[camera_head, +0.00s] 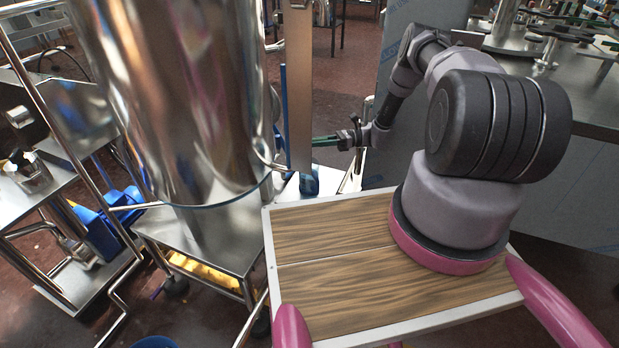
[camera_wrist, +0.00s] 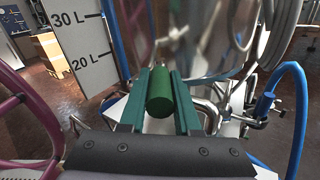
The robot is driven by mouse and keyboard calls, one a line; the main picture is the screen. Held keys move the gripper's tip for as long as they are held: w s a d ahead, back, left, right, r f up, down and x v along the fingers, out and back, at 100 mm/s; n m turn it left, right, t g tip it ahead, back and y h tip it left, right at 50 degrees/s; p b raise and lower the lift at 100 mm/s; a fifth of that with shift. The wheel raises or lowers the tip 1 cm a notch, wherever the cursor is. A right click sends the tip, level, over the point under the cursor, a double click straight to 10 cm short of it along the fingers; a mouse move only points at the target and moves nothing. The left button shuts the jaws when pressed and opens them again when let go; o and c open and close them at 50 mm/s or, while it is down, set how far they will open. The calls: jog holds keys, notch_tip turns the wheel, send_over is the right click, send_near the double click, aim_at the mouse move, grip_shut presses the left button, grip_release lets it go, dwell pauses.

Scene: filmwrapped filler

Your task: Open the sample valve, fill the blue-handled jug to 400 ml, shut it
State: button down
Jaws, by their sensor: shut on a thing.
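My gripper (camera_wrist: 160,100) has two green fingers closed on a green cylindrical grip (camera_wrist: 160,88). It looks like the handle of the sample valve, but the valve body is not clear to me. In the head view my gripper (camera_head: 325,140) reaches left to the tall plate beside the steel tank (camera_head: 190,90), and the grip is hidden there. A small dark blue shape (camera_head: 309,184) shows at the foot of that plate. I cannot tell whether it is the blue-handled jug. No fill level or flow is visible.
The tall plate (camera_head: 299,80) carries 20 L and 30 L marks in the wrist view (camera_wrist: 75,50). A blue hose (camera_wrist: 302,115) curves at the right, near bent steel pipes. A steel bench (camera_head: 590,100) stands at the right. Carts and rails crowd the left.

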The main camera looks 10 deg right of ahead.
jog(key=shift+s+a+m+t+h, duration=0.2)
jog(key=shift+s+m+t+h, duration=0.3)
jog(key=shift+m+t, duration=0.8)
jog(key=shift+s+a+m+t+h, duration=0.15)
jog(key=shift+s+m+t+h, duration=0.55)
jog(key=shift+t, duration=1.15)
jog(key=shift+s+a+m+t+h, duration=0.2)
jog(key=shift+s+m+t+h, duration=0.1)
jog(key=shift+m+t, duration=1.1)
jog(key=shift+t, duration=0.25)
jog(key=c, duration=0.6)
grip_release()
jog(key=shift+s+d, duration=0.1)
jog(key=v, duration=1)
jog(key=shift+s+d, duration=0.2)
jog(key=shift+d, duration=0.05)
